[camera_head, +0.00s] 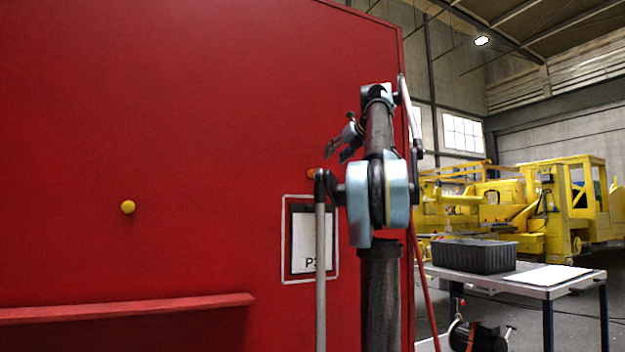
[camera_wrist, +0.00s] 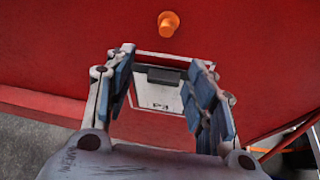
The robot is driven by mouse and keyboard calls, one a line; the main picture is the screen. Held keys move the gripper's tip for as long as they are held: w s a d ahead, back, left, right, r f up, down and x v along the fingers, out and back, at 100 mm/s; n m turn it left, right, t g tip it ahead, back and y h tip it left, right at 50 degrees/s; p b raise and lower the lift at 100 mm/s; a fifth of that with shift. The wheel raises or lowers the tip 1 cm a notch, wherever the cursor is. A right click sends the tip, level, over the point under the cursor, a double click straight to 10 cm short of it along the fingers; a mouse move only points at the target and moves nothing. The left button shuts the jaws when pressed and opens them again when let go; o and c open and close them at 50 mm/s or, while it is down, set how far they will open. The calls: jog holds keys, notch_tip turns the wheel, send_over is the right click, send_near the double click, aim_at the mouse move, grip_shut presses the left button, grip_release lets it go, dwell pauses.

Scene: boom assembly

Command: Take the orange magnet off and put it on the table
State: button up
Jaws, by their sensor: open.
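The orange magnet (camera_wrist: 168,23) sits on the red panel just above a framed paper sheet (camera_wrist: 157,94) in the wrist view. In the head view the orange magnet (camera_head: 312,173) shows as a small spot, partly hidden behind my arm. My gripper (camera_wrist: 167,72) is open and empty, its blue-padded fingers apart, and the magnet is beyond the fingertips. My gripper also shows in the head view (camera_head: 330,148), up and to the right of the magnet. The table (camera_head: 545,291) stands at the right in the head view.
A black crate (camera_head: 474,256) and a white sheet (camera_head: 540,275) lie on the table. A yellow magnet (camera_head: 128,207) is on the red panel (camera_head: 180,110) at left. A red ledge (camera_head: 130,307) juts out below. A yellow vehicle (camera_head: 560,205) stands behind the table.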

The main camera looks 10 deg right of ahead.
jog(key=r+m, duration=0.1)
jog(key=r, duration=0.1)
send_near(316, 172)
jog(key=x, duration=0.5)
jog(key=shift+t, duration=0.3)
jog(key=shift+x, duration=2.45)
jog(key=shift+s+a, duration=0.1)
jog(key=c, duration=0.9)
